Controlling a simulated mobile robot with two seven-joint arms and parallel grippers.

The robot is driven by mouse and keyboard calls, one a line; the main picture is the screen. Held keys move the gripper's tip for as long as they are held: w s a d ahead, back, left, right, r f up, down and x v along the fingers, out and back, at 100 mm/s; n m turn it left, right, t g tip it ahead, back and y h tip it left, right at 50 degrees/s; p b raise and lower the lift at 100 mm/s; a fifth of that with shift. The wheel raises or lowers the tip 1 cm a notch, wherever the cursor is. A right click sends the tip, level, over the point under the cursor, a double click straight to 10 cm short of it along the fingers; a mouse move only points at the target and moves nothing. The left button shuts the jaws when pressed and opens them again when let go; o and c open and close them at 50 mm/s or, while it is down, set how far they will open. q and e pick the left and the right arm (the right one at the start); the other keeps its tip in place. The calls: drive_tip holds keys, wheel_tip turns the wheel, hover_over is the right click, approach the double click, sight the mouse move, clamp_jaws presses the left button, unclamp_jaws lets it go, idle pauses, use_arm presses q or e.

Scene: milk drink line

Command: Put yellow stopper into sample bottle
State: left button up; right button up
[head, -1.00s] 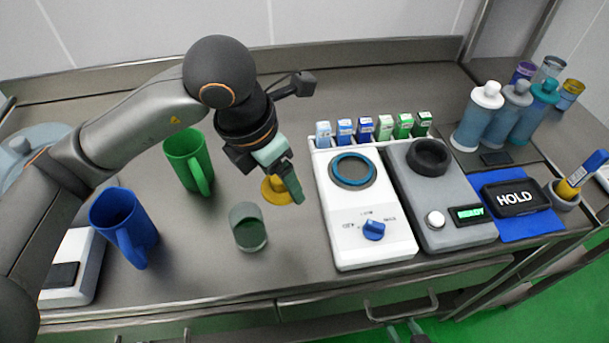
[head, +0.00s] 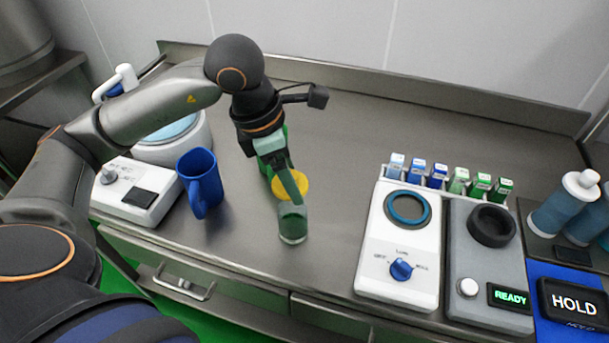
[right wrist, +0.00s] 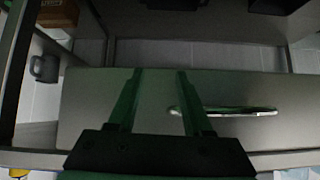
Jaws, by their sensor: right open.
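The yellow stopper (head: 291,185) is in the fingers of my left gripper (head: 288,182). The near finger covers part of it. The stopper is in the air, just above and beyond the sample bottle's mouth in the head view. The sample bottle (head: 293,226), a small dark-green see-through vessel, stands upright on the steel counter. The near fingertip overlaps the bottle's rim in the picture, and I cannot tell whether they touch. My right gripper (right wrist: 157,75) is open and empty in the right wrist view, in front of a drawer face.
A blue mug (head: 200,182) stands left of the bottle. A white device (head: 400,250) and a grey device (head: 488,265) stand to the right. The drawer handle (right wrist: 228,110) is close to my right gripper.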

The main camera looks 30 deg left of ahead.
use_arm(q)
drive_tip(key=shift+w+r, duration=0.1)
drive_tip(key=shift+w, duration=0.05)
drive_tip(key=shift+w+a+f+n, duration=0.15)
drive_tip(key=shift+w+f+n, duration=0.05)
drive_tip(key=shift+n, duration=0.1)
drive_tip(key=shift+s+f+b, duration=0.1)
drive_tip(key=shift+f+b, duration=0.35)
wheel_tip(320, 180, down, 5)
drive_tip(key=b, duration=0.4)
idle(0.6)
drive_tip(key=shift+f+b, duration=0.25)
drive_tip(key=shift+b, duration=0.7)
idle(1.2)
